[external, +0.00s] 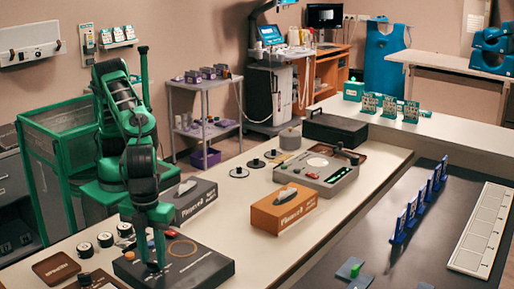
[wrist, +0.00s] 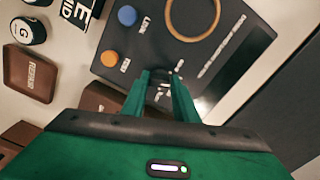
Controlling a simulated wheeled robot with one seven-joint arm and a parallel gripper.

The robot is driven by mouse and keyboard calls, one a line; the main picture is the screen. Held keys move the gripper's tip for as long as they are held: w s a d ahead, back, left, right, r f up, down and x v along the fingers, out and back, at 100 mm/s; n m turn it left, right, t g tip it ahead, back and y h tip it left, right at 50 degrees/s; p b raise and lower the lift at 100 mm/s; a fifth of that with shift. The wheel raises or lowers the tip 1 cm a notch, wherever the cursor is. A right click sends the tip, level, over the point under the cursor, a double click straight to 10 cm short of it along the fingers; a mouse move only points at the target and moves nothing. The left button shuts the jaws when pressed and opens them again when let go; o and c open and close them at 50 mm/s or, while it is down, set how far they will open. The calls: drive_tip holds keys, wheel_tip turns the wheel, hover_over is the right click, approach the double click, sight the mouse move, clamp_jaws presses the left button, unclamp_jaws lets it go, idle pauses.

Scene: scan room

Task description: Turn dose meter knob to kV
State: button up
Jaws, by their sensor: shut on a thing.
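The dose meter is a black box (external: 205,268) at the front left of the long table; its dark top also fills the middle of the wrist view (wrist: 222,62). On it are an orange button (wrist: 114,61), a blue button (wrist: 128,16) and a tan ring (wrist: 219,22). My gripper (external: 153,266) points down onto the box. In the wrist view my green fingers (wrist: 162,74) are shut on the small dark knob (wrist: 162,83), which is mostly hidden between them. Small white marks lie around the knob; its setting cannot be read.
A brown tray (wrist: 30,80) and round white-and-black pieces (wrist: 28,31) lie left of the box. A grey tissue box (external: 196,203) and an orange tissue box (external: 284,209) stand behind it. A dark lower surface (external: 400,262) lies to the right.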

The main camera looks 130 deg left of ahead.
sight(155, 261)
drive_tip(key=shift+w+a+r, duration=0.1)
drive_tip(key=shift+w+a, duration=0.1)
drive_tip(key=shift+w, duration=0.05)
idle(0.3)
drive_tip(key=o, duration=1.1)
drive_tip(key=shift+c, duration=0.2)
drive_tip(key=shift+s, duration=0.1)
drive_tip(key=shift+d, duration=0.1)
wheel_tip(155, 261, up, 11)
